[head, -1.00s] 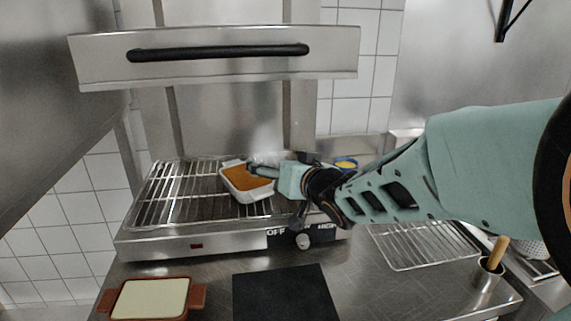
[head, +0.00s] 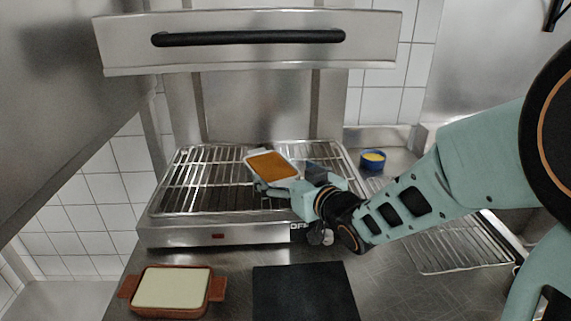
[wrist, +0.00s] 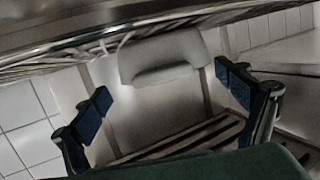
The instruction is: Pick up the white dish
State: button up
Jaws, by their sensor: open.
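The white dish (head: 294,182) is rectangular with orange-brown food in it. In the head view it is at the middle of the wire rack of the steel grill, its surface facing the camera. My gripper (head: 288,183) is open at the dish's near right side, with one finger by its front edge and the other to its right. In the wrist view the dish's pale outer side (wrist: 165,62) shows beyond and between the two spread fingers (wrist: 165,98), with a visible gap. I cannot tell whether the dish rests flat on the rack.
The grill's upper hood with a black handle (head: 248,37) hangs above the rack (head: 190,180). A blue bowl (head: 373,162) stands behind right. A brown dish with pale filling (head: 172,290) and a black board (head: 303,292) lie in front. Another wire rack (head: 455,245) is at right.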

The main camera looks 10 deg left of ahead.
aim_at(271, 165)
jog(key=x, duration=0.5)
jog(key=shift+a, duration=0.55)
jog(key=shift+w+a, duration=0.25)
jog(key=shift+w, duration=0.15)
jog(key=shift+c, duration=0.4)
jog(key=c, duration=1.9)
jog(key=shift+r, duration=0.2)
